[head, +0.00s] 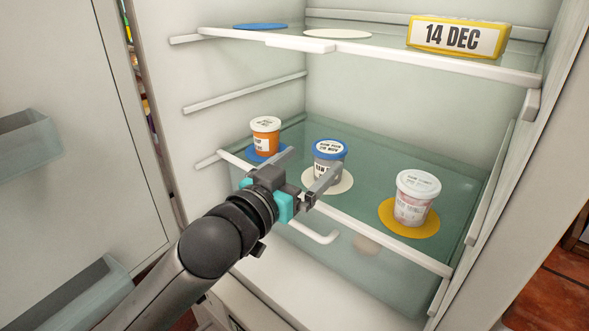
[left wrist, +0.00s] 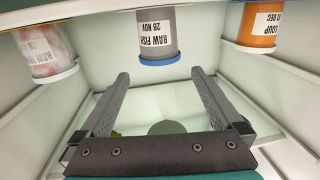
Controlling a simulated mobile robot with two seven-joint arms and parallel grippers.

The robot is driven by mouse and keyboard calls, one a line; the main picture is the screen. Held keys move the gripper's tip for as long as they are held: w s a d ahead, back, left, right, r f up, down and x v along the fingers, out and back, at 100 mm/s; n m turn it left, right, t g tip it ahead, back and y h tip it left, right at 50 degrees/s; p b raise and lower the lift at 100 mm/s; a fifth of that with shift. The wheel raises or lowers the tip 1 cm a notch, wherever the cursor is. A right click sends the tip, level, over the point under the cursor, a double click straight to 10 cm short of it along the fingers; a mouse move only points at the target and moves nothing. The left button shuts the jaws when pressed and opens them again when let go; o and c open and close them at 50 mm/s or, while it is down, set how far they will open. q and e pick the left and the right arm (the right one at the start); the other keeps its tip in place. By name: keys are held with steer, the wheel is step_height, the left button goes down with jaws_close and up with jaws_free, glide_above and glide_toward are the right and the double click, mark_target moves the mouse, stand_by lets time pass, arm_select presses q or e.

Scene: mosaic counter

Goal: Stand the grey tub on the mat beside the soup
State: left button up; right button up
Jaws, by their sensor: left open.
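The grey tub (head: 328,164), with a blue lid and a raw fish label, stands upright on a white round mat (head: 341,185) on the fridge's lower glass shelf. The orange soup tub (head: 264,141) with a white lid stands to its left on a blue mat (head: 252,156). My left gripper (head: 313,162) is open and empty in front of the grey tub; its right finger covers part of the label. In the left wrist view the grey tub (left wrist: 156,35) appears upside down just beyond the gap between the fingertips; the soup (left wrist: 260,28) is at right. My right gripper is not in view.
A pinkish tub (head: 411,204) with a white lid stands on a yellow mat (head: 425,231) at right. The upper shelf (head: 380,47) carries a blue mat (head: 260,26), a white mat (head: 337,34) and a yellow 14 DEC sign (head: 458,37). The open fridge door (head: 70,130) is at left.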

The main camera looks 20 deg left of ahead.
arm_select(q)
steer(key=shift+v, duration=2)
